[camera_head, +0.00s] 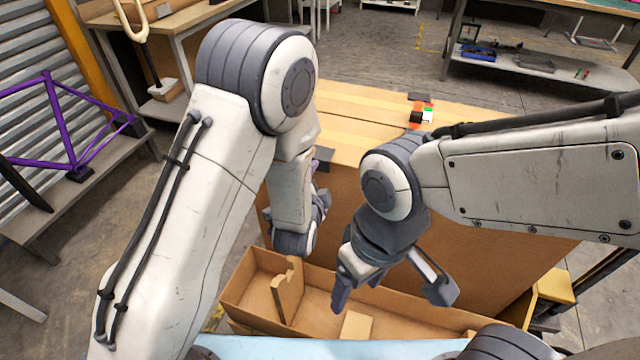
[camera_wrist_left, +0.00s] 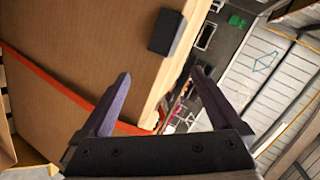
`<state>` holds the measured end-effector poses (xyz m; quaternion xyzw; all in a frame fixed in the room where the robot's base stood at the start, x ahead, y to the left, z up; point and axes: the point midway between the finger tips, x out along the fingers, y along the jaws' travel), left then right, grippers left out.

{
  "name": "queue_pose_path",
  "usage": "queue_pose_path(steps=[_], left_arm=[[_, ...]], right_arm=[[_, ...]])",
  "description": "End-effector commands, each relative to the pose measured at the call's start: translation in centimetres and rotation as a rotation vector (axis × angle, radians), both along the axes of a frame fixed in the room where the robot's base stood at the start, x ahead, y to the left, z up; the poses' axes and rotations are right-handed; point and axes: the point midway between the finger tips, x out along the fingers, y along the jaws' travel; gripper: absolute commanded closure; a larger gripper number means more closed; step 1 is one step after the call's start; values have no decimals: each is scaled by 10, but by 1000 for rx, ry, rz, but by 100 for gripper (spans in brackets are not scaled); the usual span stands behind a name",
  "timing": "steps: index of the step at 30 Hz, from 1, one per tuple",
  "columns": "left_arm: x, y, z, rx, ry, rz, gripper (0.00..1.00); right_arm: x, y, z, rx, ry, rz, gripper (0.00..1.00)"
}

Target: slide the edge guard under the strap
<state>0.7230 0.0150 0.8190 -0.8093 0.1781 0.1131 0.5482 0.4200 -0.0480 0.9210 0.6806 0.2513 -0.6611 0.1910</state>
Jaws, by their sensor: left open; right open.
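A dark block that looks like the edge guard (camera_wrist_left: 165,33) sits at the edge of a large cardboard box (camera_wrist_left: 110,40) in the left wrist view. An orange-red strap (camera_wrist_left: 60,88) crosses the box face, apart from the block. My left gripper (camera_wrist_left: 160,82) is open, its fingers pointing toward the box edge, with nothing held between them. In the head view my left gripper (camera_head: 322,195) is beside the box's left side, partly hidden by its own arm. My right gripper (camera_head: 395,285) is open and empty above an open cardboard tray, in front of the box.
The cardboard tray (camera_head: 250,312) holds upright dividers (camera_head: 288,292). An orange and black buckle-like item (camera_head: 420,112) lies on the box's slatted top. A purple bicycle frame (camera_head: 70,130) stands on a bench at left. Workbenches stand behind.

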Motion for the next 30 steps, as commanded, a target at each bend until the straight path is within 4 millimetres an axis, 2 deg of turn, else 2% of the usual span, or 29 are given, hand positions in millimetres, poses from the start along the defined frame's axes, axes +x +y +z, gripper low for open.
queue_pose_path(steps=[5, 18, 24, 30], left_arm=[[17, -1, -6, 6, -14, 1, 2], [83, -13, -32, 4, -11, 1, 2], [95, -16, -37, 5, -11, 0, 2], [96, -16, -38, 5, -11, 0, 2]], right_arm=[[0, 0, 1, 0, 0, 0, 26], [0, 0, 3, 0, 0, 0, 26], [0, 0, 3, 0, 0, 0, 26], [0, 0, 3, 0, 0, 0, 26]])
